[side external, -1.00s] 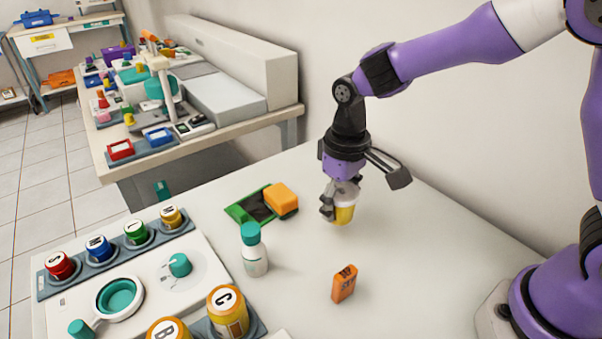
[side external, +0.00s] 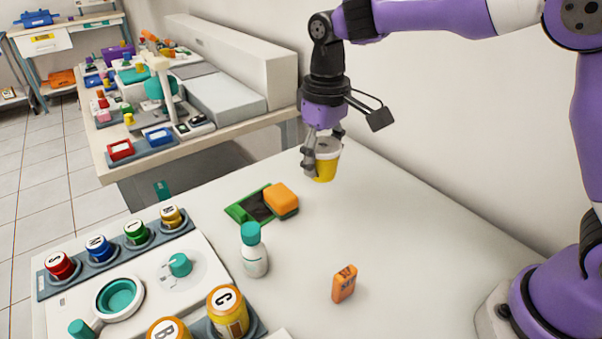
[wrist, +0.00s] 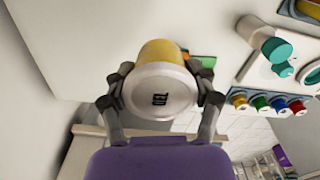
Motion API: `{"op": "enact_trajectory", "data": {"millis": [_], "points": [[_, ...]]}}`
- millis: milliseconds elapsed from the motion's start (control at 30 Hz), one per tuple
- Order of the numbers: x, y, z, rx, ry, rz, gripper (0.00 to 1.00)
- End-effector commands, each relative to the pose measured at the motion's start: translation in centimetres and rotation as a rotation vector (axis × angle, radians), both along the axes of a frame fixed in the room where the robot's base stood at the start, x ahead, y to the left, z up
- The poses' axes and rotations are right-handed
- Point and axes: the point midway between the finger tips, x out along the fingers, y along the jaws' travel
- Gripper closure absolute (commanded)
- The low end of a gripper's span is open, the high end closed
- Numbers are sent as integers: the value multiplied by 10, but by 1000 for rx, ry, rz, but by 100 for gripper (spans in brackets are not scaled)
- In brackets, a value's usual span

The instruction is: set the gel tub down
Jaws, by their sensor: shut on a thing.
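The gel tub is yellow with a white lid. In the side external view the gel tub (side external: 325,167) hangs in my gripper (side external: 322,152), above the back part of the white table and tilted a little. Clear space shows between the tub and the table top (side external: 400,230).
A teal-capped bottle (side external: 254,250) and a small orange box (side external: 344,284) stand nearer the front. A white unit with several labelled jars (side external: 135,232) fills the left.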

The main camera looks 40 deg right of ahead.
Motion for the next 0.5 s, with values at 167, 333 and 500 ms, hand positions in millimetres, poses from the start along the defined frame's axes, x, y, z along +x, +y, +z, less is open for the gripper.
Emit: {"op": "enact_trajectory", "data": {"millis": [167,333,500], "points": [[19,-33,-17,0,2,-4,75],[39,-72,-44,-1,3,-4,75],[55,-100,-64,0,0,-1,75]]}}
